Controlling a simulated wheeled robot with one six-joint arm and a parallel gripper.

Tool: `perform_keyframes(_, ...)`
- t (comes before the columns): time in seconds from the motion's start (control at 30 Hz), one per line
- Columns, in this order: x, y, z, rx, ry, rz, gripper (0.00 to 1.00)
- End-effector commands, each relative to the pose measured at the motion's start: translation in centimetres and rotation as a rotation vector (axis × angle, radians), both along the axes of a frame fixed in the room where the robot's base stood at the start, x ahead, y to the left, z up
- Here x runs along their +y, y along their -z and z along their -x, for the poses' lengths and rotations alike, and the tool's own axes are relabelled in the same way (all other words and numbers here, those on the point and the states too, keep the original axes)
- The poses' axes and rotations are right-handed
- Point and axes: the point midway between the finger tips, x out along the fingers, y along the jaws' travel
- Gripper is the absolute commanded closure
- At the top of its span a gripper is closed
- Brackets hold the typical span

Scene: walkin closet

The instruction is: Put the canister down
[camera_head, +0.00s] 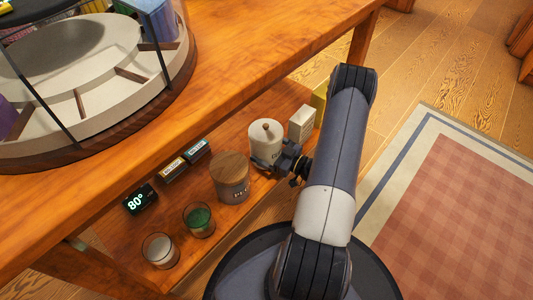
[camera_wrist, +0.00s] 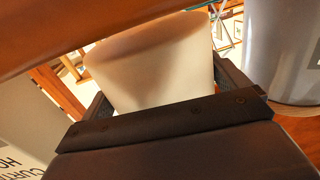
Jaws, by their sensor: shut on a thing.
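A cream canister (camera_head: 264,142) with a round wooden knob on its lid is at the lower shelf, under the overhanging top. My gripper (camera_head: 272,163) reaches it from the front right and is shut on it. In the wrist view the pale canister (camera_wrist: 150,62) sits between the two fingers of my gripper (camera_wrist: 165,88), and it looks upright in the head view. Its lower part is partly hidden by my gripper in the head view. I cannot tell whether its base touches the shelf.
A grey wooden-lidded canister (camera_head: 231,182) stands close on the left, and a white box (camera_head: 302,123) close on the right. Further left are a glass with green contents (camera_head: 199,219), a pale one (camera_head: 160,250) and a digital display (camera_head: 140,200). The wooden top (camera_head: 240,70) overhangs.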

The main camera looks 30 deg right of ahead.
Motion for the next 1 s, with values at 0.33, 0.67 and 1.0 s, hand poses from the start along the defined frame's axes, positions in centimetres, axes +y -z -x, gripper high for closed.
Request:
perform_keyframes(0.33, 0.0, 1.3, 0.0, -0.001, 0.0, 0.0, 0.34)
perform_keyframes(0.67, 0.0, 1.6, 0.0, 0.0, 0.0, 0.0, 0.0)
perform_keyframes(1.0, -1.0, 1.1, 1.6, 0.002, 0.005, -0.001, 0.0)
